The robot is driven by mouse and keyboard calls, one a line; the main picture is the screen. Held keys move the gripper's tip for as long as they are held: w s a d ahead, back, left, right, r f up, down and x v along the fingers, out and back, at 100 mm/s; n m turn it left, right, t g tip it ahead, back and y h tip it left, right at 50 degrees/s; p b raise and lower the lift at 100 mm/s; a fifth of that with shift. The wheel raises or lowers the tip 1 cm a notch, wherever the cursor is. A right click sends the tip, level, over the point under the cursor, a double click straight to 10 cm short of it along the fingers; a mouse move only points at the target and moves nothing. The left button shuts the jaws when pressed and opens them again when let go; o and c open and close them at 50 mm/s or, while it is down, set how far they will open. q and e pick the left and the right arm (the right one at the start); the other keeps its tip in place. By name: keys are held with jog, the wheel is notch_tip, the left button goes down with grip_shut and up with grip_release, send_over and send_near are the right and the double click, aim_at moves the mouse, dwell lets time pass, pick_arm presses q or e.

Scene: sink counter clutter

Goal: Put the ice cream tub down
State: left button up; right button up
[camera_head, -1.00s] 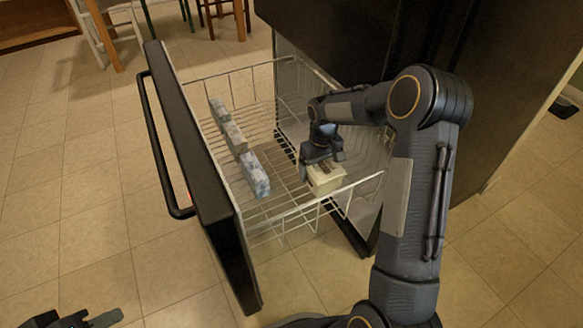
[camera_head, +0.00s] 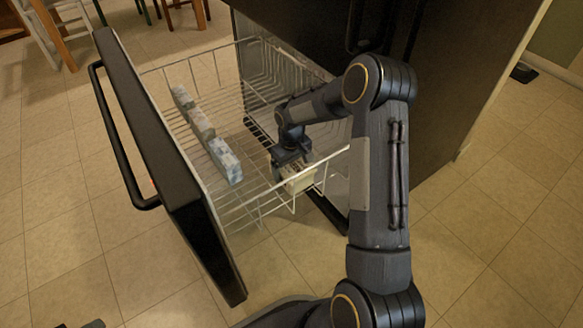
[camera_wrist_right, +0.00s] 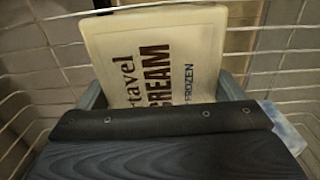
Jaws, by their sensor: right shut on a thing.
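The ice cream tub (camera_head: 299,182) is a cream-coloured box in the near right corner of the wire freezer basket (camera_head: 258,209). In the right wrist view the tub (camera_wrist_right: 155,55) shows dark lettering including "CREAM" and "FROZEN". My right gripper (camera_head: 292,163) is shut on the tub from above. The near basket wires cross in front of the tub. I cannot tell whether its underside touches the basket floor. Only a dark scrap of my left gripper (camera_head: 94,324) shows at the bottom left edge, and its jaws are hidden.
Several grey-white marbled boxes (camera_head: 203,124) stand in a row along the basket's left side. The pulled-out black drawer front (camera_head: 165,150) with its handle (camera_head: 118,150) is at left. The black fridge body (camera_head: 440,110) rises at right. The basket's middle floor is clear.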

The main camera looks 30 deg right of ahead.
jog(key=shift+f, duration=0.15)
jog(key=o, duration=1.1)
